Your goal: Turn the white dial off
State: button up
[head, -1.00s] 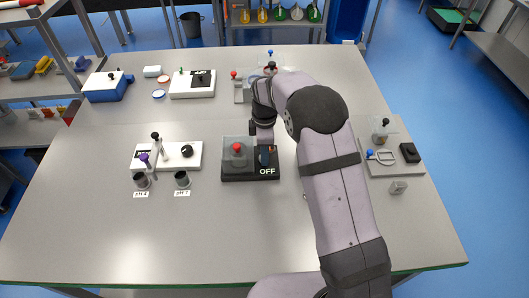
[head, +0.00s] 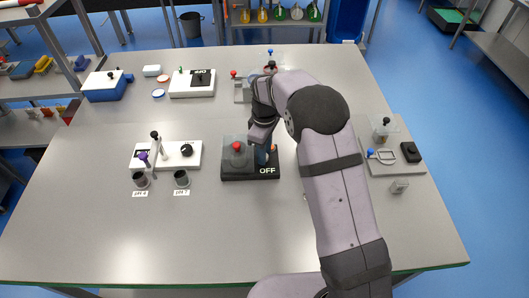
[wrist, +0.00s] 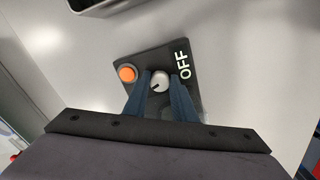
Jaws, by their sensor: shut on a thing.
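The white dial (wrist: 161,80) sits on a black base plate (wrist: 150,57), which also shows in the head view (head: 240,176). My gripper (wrist: 162,82) is over the plate, its two blue fingers on either side of the dial and shut on it. The dial's dark mark points to the lower left in the wrist view, away from the white "OFF" lettering (wrist: 182,65). In the head view my gripper (head: 262,160) hides the dial, and "OFF" shows at the plate's front right.
A red button (head: 236,147) under a clear cover stands left of my gripper on the same plate. A white unit with a black knob (head: 187,150) stands farther left, with dark cups before it. A grey board (head: 400,172) lies right. The front table is clear.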

jog(key=shift+m, duration=0.5)
jog(key=o, duration=0.8)
jog(key=shift+c, duration=0.2)
jog(key=shift+r, duration=0.15)
jog(key=shift+r+b, duration=1.3)
jog(key=shift+r, duration=2.3)
